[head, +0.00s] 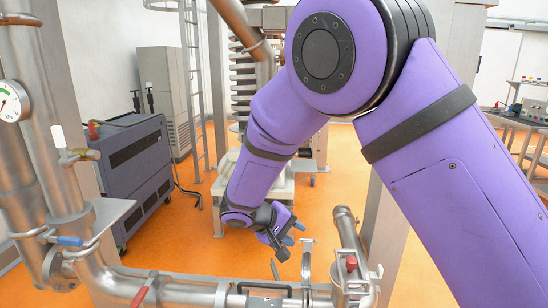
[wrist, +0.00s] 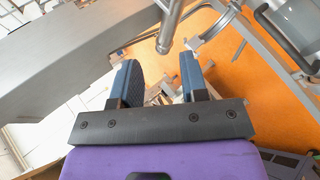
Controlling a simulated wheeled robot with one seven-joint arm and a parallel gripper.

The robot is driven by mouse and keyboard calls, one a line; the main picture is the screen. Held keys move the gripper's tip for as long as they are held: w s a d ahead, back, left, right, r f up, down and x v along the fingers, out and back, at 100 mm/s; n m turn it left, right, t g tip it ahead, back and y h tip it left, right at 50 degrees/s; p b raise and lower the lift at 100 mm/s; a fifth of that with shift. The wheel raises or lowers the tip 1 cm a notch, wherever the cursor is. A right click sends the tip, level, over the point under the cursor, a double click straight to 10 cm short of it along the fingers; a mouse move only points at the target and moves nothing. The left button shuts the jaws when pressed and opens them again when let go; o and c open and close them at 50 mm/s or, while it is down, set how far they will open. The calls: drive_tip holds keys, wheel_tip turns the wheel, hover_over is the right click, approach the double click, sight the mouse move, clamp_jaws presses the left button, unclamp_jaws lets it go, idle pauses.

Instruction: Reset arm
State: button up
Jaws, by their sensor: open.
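My gripper (head: 288,241) is at the end of my bent purple arm, low in the middle of the head view. It hangs just above and behind the steel pipework. In the wrist view my gripper (wrist: 160,75) shows two dark blue fingers standing apart, with nothing held between them. A steel rod or pipe end (wrist: 167,38) shows beyond the fingertips in that view. I cannot tell whether any finger touches the pipework. My arm hides much of the middle and right of the head view.
Steel pipework (head: 185,291) runs along the front, with a red handle (head: 140,297) and a blue handle (head: 70,241). An upright pipe (head: 348,232) stands right of my gripper. A pressure gauge (head: 10,101) and a grey cabinet (head: 135,167) are at left. The orange floor (head: 180,235) is open between.

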drive_tip(key=s+d+r+m+g+y, duration=0.1)
drive_tip(key=s+d+r+m+y, duration=0.15)
drive_tip(key=s+d+r, duration=0.45)
drive_tip(key=s+d+r+m+g+y, duration=0.1)
drive_tip(key=s+d+r+y, duration=0.25)
drive_tip(key=d+r, duration=0.8)
drive_tip(key=s+d+r+t+y, duration=0.1)
drive_tip(key=s+d+r, duration=0.1)
drive_tip(key=s, duration=0.7)
drive_tip(key=s+d+r+m+t+y, duration=0.1)
drive_tip(key=s+d+r+t+y, duration=0.1)
drive_tip(key=s+d, duration=0.3)
drive_tip(key=s+r, duration=0.1)
drive_tip(key=s, duration=0.3)
drive_tip(key=shift+s, duration=0.4)
